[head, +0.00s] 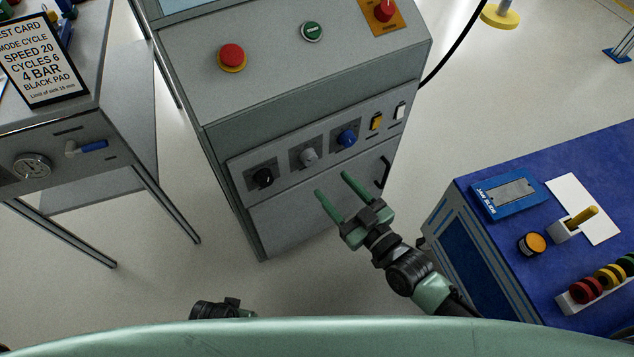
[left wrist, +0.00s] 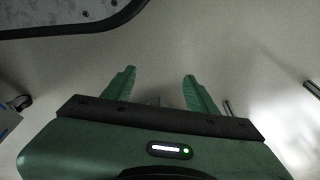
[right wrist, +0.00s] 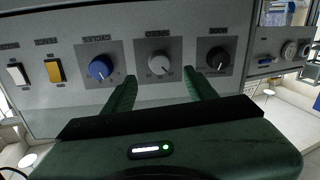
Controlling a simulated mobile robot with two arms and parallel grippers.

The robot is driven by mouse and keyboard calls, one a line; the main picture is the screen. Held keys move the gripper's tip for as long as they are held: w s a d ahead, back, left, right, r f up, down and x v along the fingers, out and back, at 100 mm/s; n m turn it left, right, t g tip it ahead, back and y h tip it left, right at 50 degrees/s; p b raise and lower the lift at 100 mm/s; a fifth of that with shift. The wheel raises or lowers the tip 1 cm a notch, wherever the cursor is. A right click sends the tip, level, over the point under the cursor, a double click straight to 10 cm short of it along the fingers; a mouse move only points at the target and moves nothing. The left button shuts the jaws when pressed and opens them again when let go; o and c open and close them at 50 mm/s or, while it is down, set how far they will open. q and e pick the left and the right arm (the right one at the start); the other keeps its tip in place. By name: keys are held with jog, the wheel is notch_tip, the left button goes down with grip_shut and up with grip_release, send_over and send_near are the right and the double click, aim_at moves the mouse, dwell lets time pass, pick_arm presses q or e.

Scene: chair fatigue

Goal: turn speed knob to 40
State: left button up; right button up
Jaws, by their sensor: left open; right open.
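The speed knob (head: 308,156) is the grey middle one of three knobs on the cabinet's front panel; it also shows in the right wrist view (right wrist: 159,64), its label upside down. Its exact setting is too small to read. My right gripper (head: 332,183) is open and empty, just in front of and below the panel, its fingers pointing towards it. In the right wrist view the fingertips (right wrist: 160,73) appear on either side of the grey knob, apart from it. My left gripper (left wrist: 160,73) is open and empty over bare floor.
The black mode knob (head: 263,178) and blue cycles knob (head: 347,138) flank the grey one. Yellow and white switches (head: 376,121) sit to the right. A test card (head: 43,60) reads speed 20. A blue-topped bench (head: 477,235) stands right of my right arm.

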aim_at(312, 161)
jog(key=x, duration=0.7)
jog(key=shift+w+a+r+b, duration=0.2)
jog(key=shift+w+r+b, duration=0.1)
jog(key=shift+w+b, duration=0.1)
pick_arm(q)
jog(key=r, duration=0.1)
jog(key=w+r, duration=0.1)
jog(key=r, duration=0.1)
jog(key=shift+w+d+r, duration=0.15)
jog(key=shift+w, duration=0.2)
pick_arm(e)
grip_shut()
